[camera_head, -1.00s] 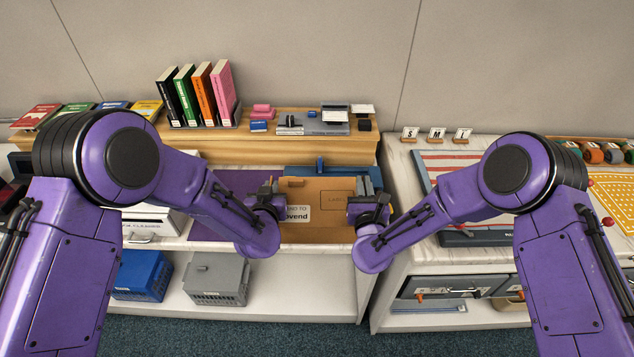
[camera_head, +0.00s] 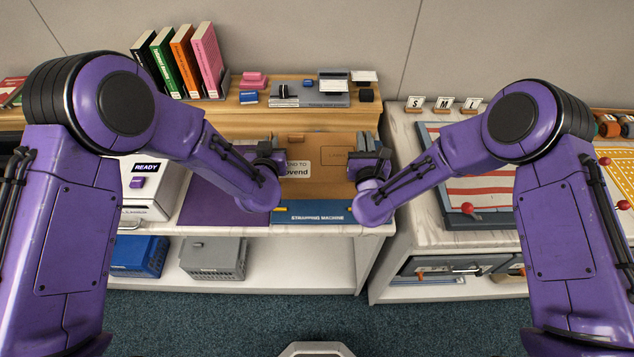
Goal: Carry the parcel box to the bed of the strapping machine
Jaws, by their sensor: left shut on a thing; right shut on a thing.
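The brown parcel box (camera_head: 325,185), with a white address label on its top, is held between my two grippers. My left gripper (camera_head: 270,152) is shut on its left side and my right gripper (camera_head: 364,154) on its right side. The blue strapping machine (camera_head: 312,214) is on the white counter; its named front edge shows just below the box in the picture. The box covers most of the machine's bed. I cannot tell whether the box touches the bed or hangs above it.
A purple mat (camera_head: 225,205) lies left of the machine. A wooden shelf (camera_head: 300,118) with books and small stationery stands behind. A white machine marked READY (camera_head: 140,190) is at left. A second counter (camera_head: 412,190) with a striped board stands at right, beyond a gap.

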